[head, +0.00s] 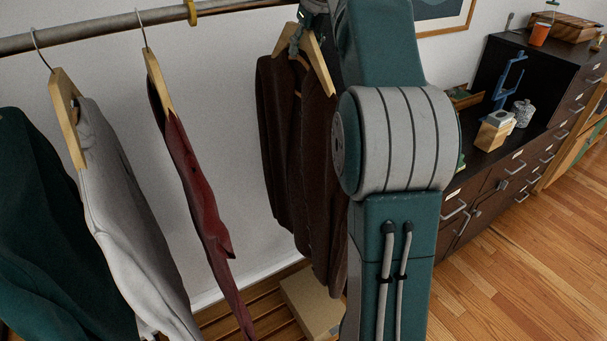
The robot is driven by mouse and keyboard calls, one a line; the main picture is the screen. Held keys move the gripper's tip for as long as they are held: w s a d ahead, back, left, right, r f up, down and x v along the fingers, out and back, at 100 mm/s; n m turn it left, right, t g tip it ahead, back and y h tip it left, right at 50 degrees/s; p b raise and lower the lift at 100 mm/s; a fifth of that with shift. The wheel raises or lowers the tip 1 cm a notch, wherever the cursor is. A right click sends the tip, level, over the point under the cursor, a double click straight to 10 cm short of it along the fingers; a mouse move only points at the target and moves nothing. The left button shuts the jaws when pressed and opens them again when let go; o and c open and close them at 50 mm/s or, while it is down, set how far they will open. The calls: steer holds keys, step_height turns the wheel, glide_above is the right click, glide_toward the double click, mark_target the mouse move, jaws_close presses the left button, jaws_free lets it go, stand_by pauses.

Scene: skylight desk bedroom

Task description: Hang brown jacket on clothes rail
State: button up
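The brown jacket (297,150) hangs upright on a wooden hanger (318,62), left of my arm. My gripper (297,42) is at the neck of this hanger, near the top edge, and looks closed on it. My arm hides part of the jacket's right side. The metal clothes rail (105,25) runs from the left edge up to the top edge, near my gripper. The jacket's hanger hook is hidden, so I cannot tell whether it touches the rail.
A dark green garment (40,230), a grey one (130,220) and a dark red one (195,190) hang at left. A box (312,300) sits below on wooden slats. A dark drawer cabinet (500,180) stands right; floor in front is clear.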

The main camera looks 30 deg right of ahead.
jaws_close()
steer(key=shift+r, duration=2.1)
steer(key=a, duration=1.5)
steer(key=shift+r, duration=0.1)
